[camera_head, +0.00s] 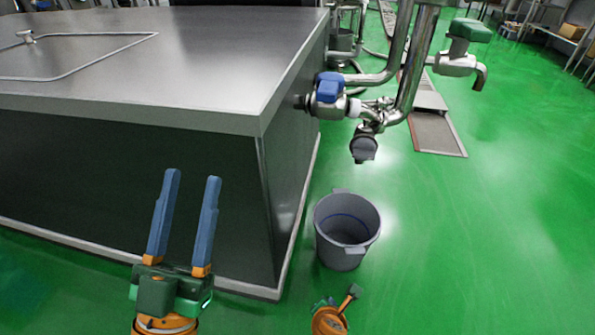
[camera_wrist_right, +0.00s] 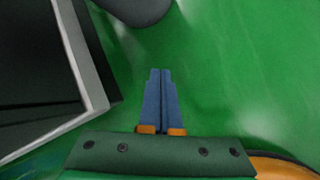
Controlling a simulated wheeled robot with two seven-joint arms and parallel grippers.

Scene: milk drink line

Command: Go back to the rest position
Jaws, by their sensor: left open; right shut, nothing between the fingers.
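My left gripper (camera_head: 192,178) is in the lower left of the head view, in front of the dark side of the steel counter. Its two blue fingers point up, stand apart, and have nothing between them. My right gripper (camera_wrist_right: 158,73) shows in the right wrist view with its blue fingers together and nothing held. Under it is green floor.
The steel counter (camera_head: 190,60) fills the left, its corner near my left gripper. A grey bucket (camera_head: 345,250) stands on the floor beside it. Above are steel pipes with a blue-handled valve (camera_head: 328,90) and a green-handled tap (camera_head: 458,62). Green floor (camera_head: 500,230) at right is clear.

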